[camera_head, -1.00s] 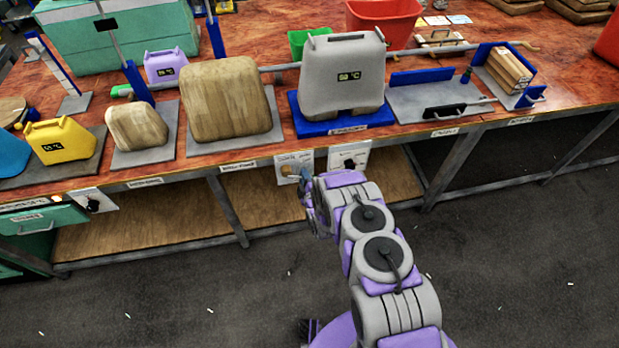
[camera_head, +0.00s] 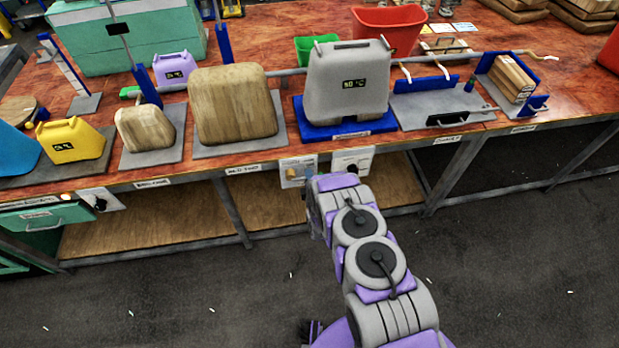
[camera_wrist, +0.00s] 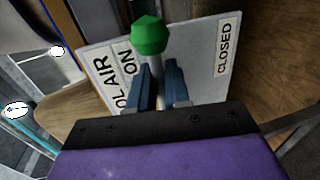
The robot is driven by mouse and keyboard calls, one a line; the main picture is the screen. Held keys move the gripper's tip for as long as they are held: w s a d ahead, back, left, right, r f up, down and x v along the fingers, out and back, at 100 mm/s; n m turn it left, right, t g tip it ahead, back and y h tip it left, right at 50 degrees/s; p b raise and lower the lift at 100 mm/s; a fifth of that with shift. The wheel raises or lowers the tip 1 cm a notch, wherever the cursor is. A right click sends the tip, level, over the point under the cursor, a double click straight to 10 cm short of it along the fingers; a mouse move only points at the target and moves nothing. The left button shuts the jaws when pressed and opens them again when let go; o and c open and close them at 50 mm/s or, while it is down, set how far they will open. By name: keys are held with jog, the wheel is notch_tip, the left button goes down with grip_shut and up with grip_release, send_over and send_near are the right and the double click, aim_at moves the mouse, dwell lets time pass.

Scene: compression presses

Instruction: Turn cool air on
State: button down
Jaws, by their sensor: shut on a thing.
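The cool air panel (camera_head: 298,171) is a pale plate under the bench's front edge. In the wrist view the panel (camera_wrist: 195,57) reads "AIR ON" on the left and "CLOSED" on the right. A green-tipped valve handle (camera_wrist: 149,36) with a grey stem stands out from it, between the two labels. My gripper (camera_wrist: 159,82) has its blue fingers on either side of the stem, shut on the handle below its green tip. In the head view my gripper is mostly hidden behind my arm.
A second panel (camera_head: 352,160) with a dark knob is beside it on the right. A grey mould (camera_head: 350,88) with a temperature display stands on a blue base above. The wooden lower shelf (camera_head: 150,228) lies behind the panels. The floor in front is clear.

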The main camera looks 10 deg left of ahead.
jog(key=shift+s+a, duration=0.1)
jog(key=shift+a, duration=0.1)
jog(key=c, duration=1.3)
grip_release()
jog(key=shift+a, duration=0.1)
jog(key=p+v, duration=0.5)
jog(key=v, duration=1.2)
jog(key=shift+s, duration=0.15)
